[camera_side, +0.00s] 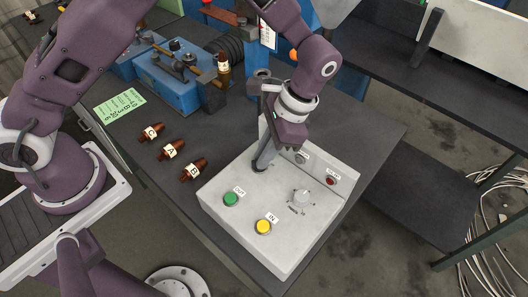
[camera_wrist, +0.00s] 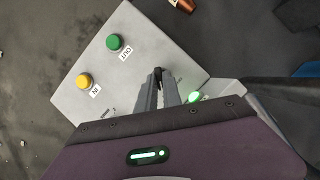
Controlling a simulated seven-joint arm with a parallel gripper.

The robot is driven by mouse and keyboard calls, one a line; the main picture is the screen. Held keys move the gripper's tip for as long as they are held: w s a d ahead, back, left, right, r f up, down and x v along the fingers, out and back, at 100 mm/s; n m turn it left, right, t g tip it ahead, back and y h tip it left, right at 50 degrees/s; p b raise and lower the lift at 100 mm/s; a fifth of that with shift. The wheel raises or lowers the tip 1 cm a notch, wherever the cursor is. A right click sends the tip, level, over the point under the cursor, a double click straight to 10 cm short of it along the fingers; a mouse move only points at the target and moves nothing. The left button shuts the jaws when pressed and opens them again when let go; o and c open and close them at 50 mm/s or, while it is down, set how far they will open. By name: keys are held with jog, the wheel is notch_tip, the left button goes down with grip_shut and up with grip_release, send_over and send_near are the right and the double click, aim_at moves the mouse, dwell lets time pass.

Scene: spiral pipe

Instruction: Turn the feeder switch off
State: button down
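A light grey control box (camera_side: 245,235) stands on the dark table, with a green OUT button (camera_side: 231,199), a yellow IN button (camera_side: 263,227) and a dial (camera_side: 301,197). The OUT button (camera_wrist: 113,42) and IN button (camera_wrist: 84,80) also show in the wrist view. My gripper (camera_side: 261,166) points down at the box's back left part, its fingertips at or just above the surface. In the wrist view its fingers (camera_wrist: 159,82) are close together with a dark piece at the tips. I cannot tell if that is a switch lever. The feeder switch is not clearly visible.
A small red lamp (camera_side: 331,181) and a partly hidden round fitting (camera_side: 302,157) sit on the box's raised back strip. A lit green lamp (camera_wrist: 193,97) shows beside my fingers. A blue machine (camera_side: 175,75) stands behind.

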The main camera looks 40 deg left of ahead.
jog(key=shift+n, duration=0.3)
jog(key=n+h, duration=0.1)
jog(key=n, duration=0.3)
jog(key=n+g+h, duration=0.1)
jog(key=n, duration=0.1)
jog(key=shift+w+a+h, duration=0.1)
jog(key=shift+a+h, duration=0.2)
jog(key=n+h, duration=0.1)
jog(key=n, duration=0.2)
jog(key=shift+a+n, duration=0.15)
jog(key=shift+n, duration=0.25)
jog(key=shift+a+n+t+h, duration=0.1)
jog(key=shift+n+t+h, duration=0.5)
jog(key=shift+n, duration=1.1)
jog(key=shift+h, duration=0.3)
jog(key=c, duration=1.5)
grip_release()
jog(key=shift+r, duration=0.1)
